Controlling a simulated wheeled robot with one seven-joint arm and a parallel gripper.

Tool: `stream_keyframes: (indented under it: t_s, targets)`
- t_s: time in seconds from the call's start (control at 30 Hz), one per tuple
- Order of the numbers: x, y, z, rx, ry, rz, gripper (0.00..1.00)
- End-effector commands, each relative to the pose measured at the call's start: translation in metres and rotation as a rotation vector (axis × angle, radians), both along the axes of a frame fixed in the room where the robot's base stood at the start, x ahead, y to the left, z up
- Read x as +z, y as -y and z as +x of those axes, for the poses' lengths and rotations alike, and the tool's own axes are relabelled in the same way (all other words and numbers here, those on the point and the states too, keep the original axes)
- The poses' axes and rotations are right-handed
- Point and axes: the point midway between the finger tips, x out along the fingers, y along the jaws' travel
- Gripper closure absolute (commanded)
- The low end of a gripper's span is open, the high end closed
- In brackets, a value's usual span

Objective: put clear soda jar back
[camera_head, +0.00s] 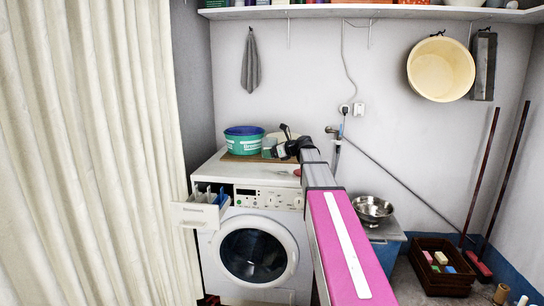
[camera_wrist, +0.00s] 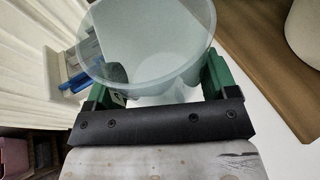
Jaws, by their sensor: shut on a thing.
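My gripper (camera_wrist: 152,88) is shut on a clear, pale translucent jar (camera_wrist: 150,40), with a green finger at each side of it. The jar's wide round rim faces the wrist camera, and its lower part is partly hidden by the gripper. In the head view my gripper (camera_head: 284,148) is above the top of the washing machine (camera_head: 225,170), to the right of a green tub (camera_head: 243,144). A greyish shape beside the gripper there may be the jar, but it is too small to tell.
The washing machine's detergent drawer (camera_head: 196,214) is pulled out at the front left. A wooden board (camera_wrist: 255,45) lies on the machine, with a whitish container (camera_wrist: 305,30) on it. A metal bowl (camera_head: 372,208) stands to the right. A shelf (camera_head: 370,12) runs above.

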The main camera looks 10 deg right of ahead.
Motion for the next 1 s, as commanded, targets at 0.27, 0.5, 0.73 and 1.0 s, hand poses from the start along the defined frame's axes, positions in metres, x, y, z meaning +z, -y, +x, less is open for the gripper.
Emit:
stream_keyframes:
  t_s: [0.27,0.5,0.73,1.0]
  targets:
    - [-0.017,0.0,0.0,0.0,0.0,0.001,0.78]
    - [-0.041,0.0,-0.001,0.001,-0.001,0.001,0.78]
    - [-0.061,0.0,0.0,0.001,0.0,0.002,0.78]
    - [-0.066,0.0,0.0,0.0,0.001,0.0,0.78]
